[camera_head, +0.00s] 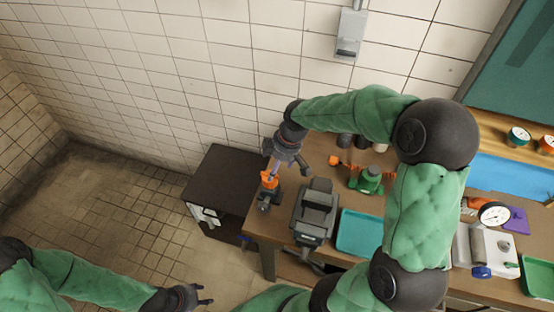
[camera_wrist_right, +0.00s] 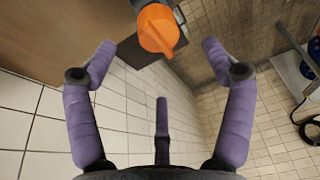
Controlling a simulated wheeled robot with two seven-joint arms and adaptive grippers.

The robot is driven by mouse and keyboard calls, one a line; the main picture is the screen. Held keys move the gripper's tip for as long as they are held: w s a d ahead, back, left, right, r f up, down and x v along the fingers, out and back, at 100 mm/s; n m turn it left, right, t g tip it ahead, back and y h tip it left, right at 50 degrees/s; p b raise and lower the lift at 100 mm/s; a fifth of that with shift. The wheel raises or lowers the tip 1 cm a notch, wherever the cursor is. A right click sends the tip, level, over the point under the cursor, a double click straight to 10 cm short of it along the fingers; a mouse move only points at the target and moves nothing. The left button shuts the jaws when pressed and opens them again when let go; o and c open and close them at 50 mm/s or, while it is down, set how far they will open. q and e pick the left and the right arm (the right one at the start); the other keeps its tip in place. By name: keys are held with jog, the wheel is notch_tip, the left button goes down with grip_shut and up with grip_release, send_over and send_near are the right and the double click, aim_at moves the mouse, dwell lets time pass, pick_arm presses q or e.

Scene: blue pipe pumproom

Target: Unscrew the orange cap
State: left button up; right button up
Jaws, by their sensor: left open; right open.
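The orange cap (camera_head: 268,180) sits on a dark fitting (camera_head: 270,193) at the left end of the workbench. In the right wrist view the orange cap (camera_wrist_right: 157,29) is ahead at the top, between and beyond the spread purple fingers. My right gripper (camera_head: 281,163) is open and empty, close by the cap in the head view; its own body covers part of the surroundings there. In the wrist view its fingers (camera_wrist_right: 158,75) are apart from the cap. My left gripper (camera_head: 200,295) is open and empty, low at the left, far from the bench.
The workbench (camera_head: 263,228) also bears a grey machine (camera_head: 317,208), a teal tray (camera_head: 357,232) and a green device (camera_head: 368,180). A dark cabinet (camera_head: 238,172) stands left of the bench. A tiled wall is behind. The floor at left is clear.

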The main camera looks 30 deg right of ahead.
jog(key=x, duration=0.8)
jog(key=shift+f+b, duration=0.15)
jog(key=shift+b, duration=0.25)
jog(key=c, duration=1.2)
